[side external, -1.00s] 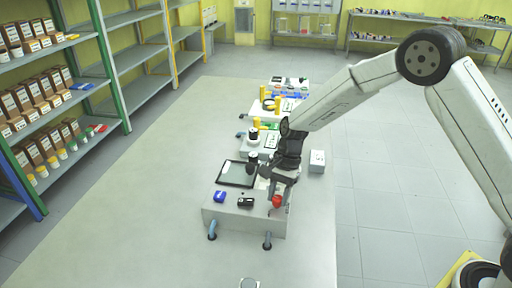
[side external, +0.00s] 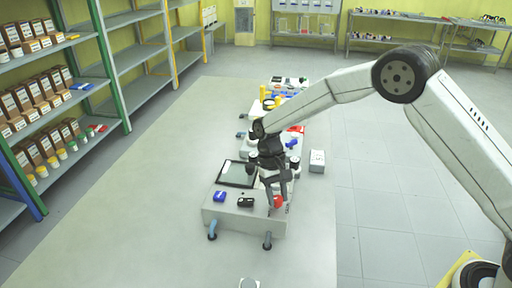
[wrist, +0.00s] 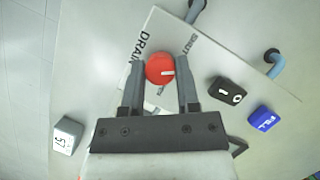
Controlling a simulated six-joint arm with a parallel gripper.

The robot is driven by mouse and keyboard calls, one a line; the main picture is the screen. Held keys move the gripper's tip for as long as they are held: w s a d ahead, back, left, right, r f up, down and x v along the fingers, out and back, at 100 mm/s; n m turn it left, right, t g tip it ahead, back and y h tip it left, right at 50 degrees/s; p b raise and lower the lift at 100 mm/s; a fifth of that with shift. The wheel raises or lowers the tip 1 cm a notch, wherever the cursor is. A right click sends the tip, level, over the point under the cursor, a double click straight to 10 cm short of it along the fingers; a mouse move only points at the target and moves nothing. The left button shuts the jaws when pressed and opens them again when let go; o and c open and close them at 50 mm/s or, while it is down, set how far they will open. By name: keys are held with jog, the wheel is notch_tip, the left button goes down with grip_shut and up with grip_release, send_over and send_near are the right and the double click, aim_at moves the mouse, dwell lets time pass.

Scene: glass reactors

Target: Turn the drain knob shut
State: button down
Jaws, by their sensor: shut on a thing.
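The red drain knob (wrist: 158,62) sits on the sloped pale panel of the reactor base (side external: 240,222), between my fingertips. A white line on its top points to the right in the wrist view. The printed "DRAIN" label lies to its left and a partly covered label that seems to read "SHUT" lies to its upper right. My gripper (wrist: 160,78) is shut on the knob, one finger on each side. In the side view the knob (side external: 278,201) shows beside my gripper (side external: 276,207), partly hidden by a finger.
A black 1/0 switch (wrist: 228,90) and a blue FILL button (wrist: 263,118) are on the same panel. Two blue-grey hose stubs (side external: 212,230) stick out in front. A white box (side external: 317,161) stands to the right.

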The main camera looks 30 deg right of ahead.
jog(key=shift+n+h, duration=0.4)
jog(key=shift+n, duration=0.6)
jog(key=shift+c, duration=1.6)
grip_release()
jog(key=v, duration=0.7)
jog(key=shift+w+r, duration=0.2)
jog(key=shift+r, duration=0.2)
jog(key=shift+s+d, duration=0.1)
